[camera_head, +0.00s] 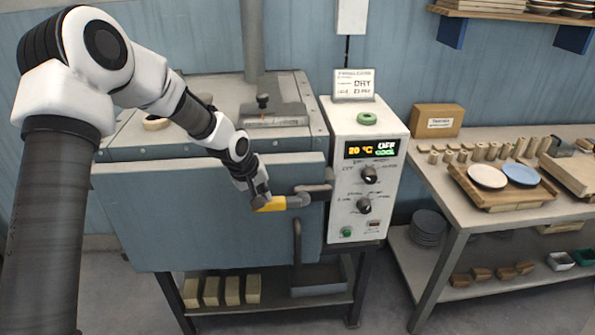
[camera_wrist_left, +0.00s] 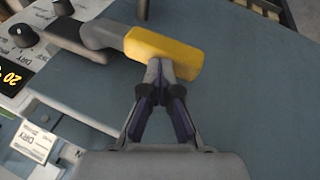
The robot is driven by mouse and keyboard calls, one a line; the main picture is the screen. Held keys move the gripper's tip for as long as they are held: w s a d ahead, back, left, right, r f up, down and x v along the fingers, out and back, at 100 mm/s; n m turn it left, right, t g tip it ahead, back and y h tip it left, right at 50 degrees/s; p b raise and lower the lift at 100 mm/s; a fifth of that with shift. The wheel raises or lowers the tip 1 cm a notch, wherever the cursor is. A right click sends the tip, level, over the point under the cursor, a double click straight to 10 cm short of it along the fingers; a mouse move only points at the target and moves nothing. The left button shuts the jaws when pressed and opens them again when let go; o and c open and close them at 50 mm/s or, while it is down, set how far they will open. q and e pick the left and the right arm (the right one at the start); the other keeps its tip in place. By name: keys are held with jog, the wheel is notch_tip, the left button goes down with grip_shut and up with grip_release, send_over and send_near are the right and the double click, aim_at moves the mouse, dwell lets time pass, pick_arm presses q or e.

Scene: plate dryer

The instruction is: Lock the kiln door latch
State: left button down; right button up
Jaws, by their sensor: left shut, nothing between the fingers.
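The kiln (camera_head: 215,95) has a blue-grey front door (camera_head: 190,230), which looks closed against the body. The latch's yellow grip (camera_head: 270,203) sits at the door's right part, on a grey lever (camera_head: 298,200) pointing left from a dark piece by the control box. The lever looks about level. In the left wrist view the yellow grip (camera_wrist_left: 165,52) and grey lever (camera_wrist_left: 98,34) are near. My left gripper (camera_head: 260,188) is shut and empty, its tips (camera_wrist_left: 159,68) at the grip's edge; I cannot tell if they touch. My right gripper is out of view.
The control box (camera_head: 340,215) beside the door reads 20 °C, OFF, cool. A dark vertical handle (camera_head: 297,240) hangs on the door below the latch. A workbench (camera_head: 440,205) with plates and small pieces stands at right. The door's left front is clear.

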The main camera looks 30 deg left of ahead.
pick_arm(q)
jog(key=shift+s+f, duration=0.25)
jog(key=shift+f, duration=0.1)
jog(key=r+p, duration=0.4)
jog(key=r, duration=0.1)
jog(key=shift+w+a, duration=0.1)
jog(key=shift+w, duration=0.1)
jog(key=s+a+r+b, duration=0.3)
jog(key=s+r, duration=0.3)
jog(key=r, duration=0.1)
jog(key=shift+b, duration=0.4)
jog(key=shift+w+a, duration=0.1)
